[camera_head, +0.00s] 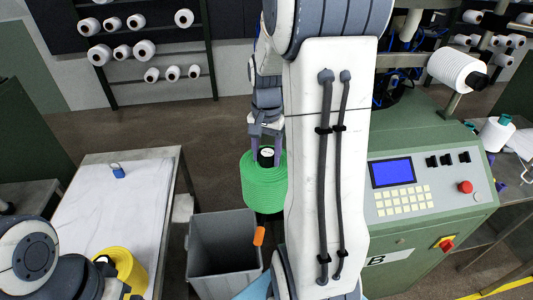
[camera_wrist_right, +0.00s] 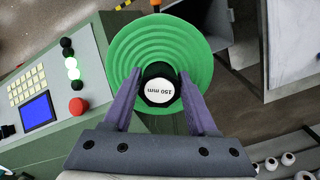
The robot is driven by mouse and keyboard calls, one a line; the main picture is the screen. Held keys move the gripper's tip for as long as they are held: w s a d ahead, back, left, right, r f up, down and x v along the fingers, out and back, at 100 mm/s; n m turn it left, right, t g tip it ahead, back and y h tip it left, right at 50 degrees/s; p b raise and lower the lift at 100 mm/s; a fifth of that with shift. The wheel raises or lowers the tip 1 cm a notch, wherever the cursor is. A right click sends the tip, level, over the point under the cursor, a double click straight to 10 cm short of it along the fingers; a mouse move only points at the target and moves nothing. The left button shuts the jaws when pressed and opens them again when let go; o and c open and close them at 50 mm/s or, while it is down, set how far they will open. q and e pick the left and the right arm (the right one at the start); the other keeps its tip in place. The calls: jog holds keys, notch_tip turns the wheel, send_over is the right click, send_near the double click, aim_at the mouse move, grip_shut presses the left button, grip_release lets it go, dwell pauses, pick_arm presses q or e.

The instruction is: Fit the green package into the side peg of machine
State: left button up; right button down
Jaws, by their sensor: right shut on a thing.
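The green package (camera_head: 262,185) is a ridged green disc-like spool around a dark core with a white end marked "150 mm". It hangs in the air in the middle of the head view. My right gripper (camera_head: 267,140) is shut on its core, and in the right wrist view a purple finger lies on each side of the core (camera_wrist_right: 159,90). The green machine (camera_head: 425,245) stands to the right; my white arm hides part of it. I cannot make out an empty side peg. My left arm shows at the lower left, its fingers unclear beside a yellow spool (camera_head: 122,267).
A grey bin (camera_head: 222,245) stands below the package, with an orange piece (camera_head: 259,236) at its right edge. A table (camera_head: 115,205) with a blue padlock (camera_head: 118,171) is at left. A white spool (camera_head: 456,70) sits on the machine's upper side. The floor behind the package is clear.

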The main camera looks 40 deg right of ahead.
aim_at(266, 164)
jog(key=shift+f+b, duration=1.2)
jog(key=shift+f, duration=0.6)
jog(key=shift+c, duration=0.6)
grip_release()
notch_tip(266, 164, up, 11)
jog(key=shift+f+b, duration=0.2)
jog(key=shift+b, duration=0.45)
